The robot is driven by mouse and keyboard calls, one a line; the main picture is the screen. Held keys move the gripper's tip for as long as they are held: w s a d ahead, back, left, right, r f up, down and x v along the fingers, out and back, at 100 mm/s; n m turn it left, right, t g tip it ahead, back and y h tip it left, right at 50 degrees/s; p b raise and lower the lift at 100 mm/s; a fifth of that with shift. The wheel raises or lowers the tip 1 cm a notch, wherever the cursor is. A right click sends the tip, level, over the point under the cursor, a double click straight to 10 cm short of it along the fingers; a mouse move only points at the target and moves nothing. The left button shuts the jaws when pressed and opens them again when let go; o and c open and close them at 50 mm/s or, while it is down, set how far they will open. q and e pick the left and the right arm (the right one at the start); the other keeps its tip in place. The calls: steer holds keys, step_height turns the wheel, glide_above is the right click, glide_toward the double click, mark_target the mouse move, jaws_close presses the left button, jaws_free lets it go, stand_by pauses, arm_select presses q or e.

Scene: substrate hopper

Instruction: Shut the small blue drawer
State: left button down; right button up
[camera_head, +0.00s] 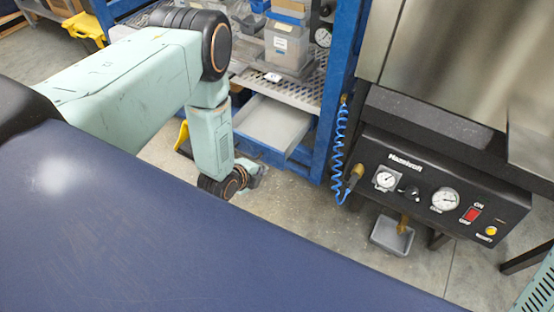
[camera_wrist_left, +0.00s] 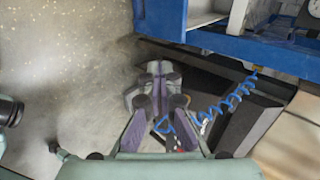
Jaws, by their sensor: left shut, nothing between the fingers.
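The small blue drawer (camera_head: 262,150) stands open in the head view, low in the blue rack, with its pale inside showing. My left gripper (camera_head: 256,172) is just in front of the drawer's lower left end in the head view, partly hidden by my arm. In the left wrist view my left gripper (camera_wrist_left: 158,72) is shut and empty over the floor. What looks like the drawer's blue front (camera_wrist_left: 160,20) is at the top of that view, beyond the fingertips and apart from them in the picture. My right gripper is not in view.
A perforated shelf (camera_head: 300,88) with grey bins (camera_head: 287,45) is above the drawer. A blue coiled hose (camera_head: 340,150) hangs at the right, beside a black gauge panel (camera_head: 425,185). A grey tray (camera_head: 392,236) is below the panel. Bare floor (camera_head: 310,215) lies before the rack.

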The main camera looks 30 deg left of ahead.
mark_target(282, 157)
arm_select(q)
steer(key=b+x, duration=0.1)
steer(key=x, duration=0.2)
steer(key=b+x, duration=0.2)
steer(key=x, duration=0.1)
steer(key=w+r+b+x, duration=0.1)
steer(key=x, duration=0.2)
steer(key=shift+w+d, duration=0.1)
steer(key=shift+w, duration=0.15)
steer(key=shift+w+b, duration=0.45)
steer(key=shift+w, duration=0.1)
steer(key=shift+r, duration=0.1)
steer(key=shift+w, duration=0.25)
